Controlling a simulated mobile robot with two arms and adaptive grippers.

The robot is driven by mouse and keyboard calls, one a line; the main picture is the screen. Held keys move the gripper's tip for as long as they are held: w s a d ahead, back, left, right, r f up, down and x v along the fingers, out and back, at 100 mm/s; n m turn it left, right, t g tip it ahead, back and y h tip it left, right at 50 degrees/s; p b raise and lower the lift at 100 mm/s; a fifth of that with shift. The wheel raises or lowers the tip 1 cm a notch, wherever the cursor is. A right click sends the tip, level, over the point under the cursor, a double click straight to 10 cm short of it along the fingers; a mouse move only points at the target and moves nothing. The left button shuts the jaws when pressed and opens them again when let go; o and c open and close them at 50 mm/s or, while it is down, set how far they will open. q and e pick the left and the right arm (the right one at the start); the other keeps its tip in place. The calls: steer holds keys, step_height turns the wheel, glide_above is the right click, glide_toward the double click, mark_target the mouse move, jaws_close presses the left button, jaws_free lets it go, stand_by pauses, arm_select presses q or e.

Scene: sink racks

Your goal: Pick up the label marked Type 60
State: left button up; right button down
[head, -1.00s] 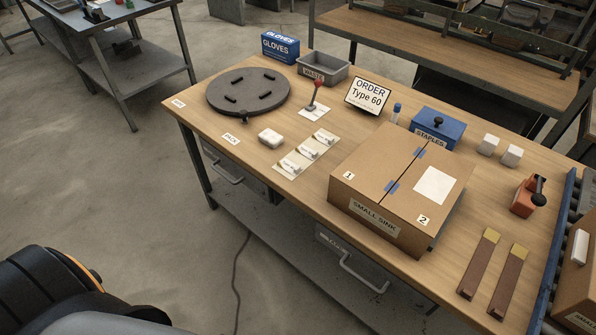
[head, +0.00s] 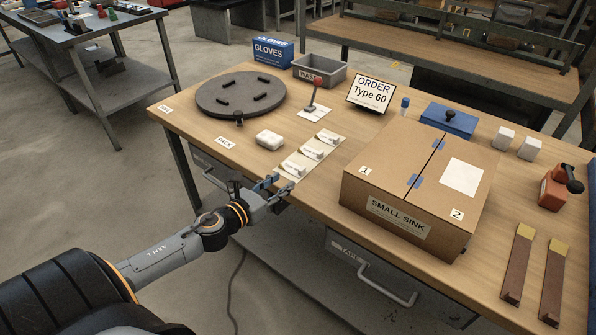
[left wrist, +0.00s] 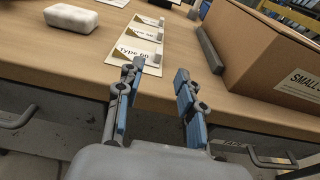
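Three cards stand in a row on the bench, each with a small pale block at its edge. The nearest card, the Type 60 label (head: 294,165), reads "Type 60" in the left wrist view (left wrist: 133,53); the lettering on the other two is too small to read. My left gripper (head: 279,186) is at the bench's front edge, just short of this label. In the left wrist view its two blue-padded fingers (left wrist: 160,70) are apart with nothing between them. My right gripper is not in view.
A cardboard "SMALL SINK" box (head: 398,223) stands right of the labels. A white block (head: 270,139) lies to their left.

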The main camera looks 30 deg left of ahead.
mark_target(299, 171)
arm_select(q)
steer(key=w, duration=0.3)
steer(key=w+f+b, duration=0.1)
steer(key=w, duration=0.2)
steer(key=w+f, duration=0.1)
steer(key=w, duration=0.3)
steer(key=shift+d, duration=0.4)
steer(key=shift+c, duration=0.2)
jaws_close()
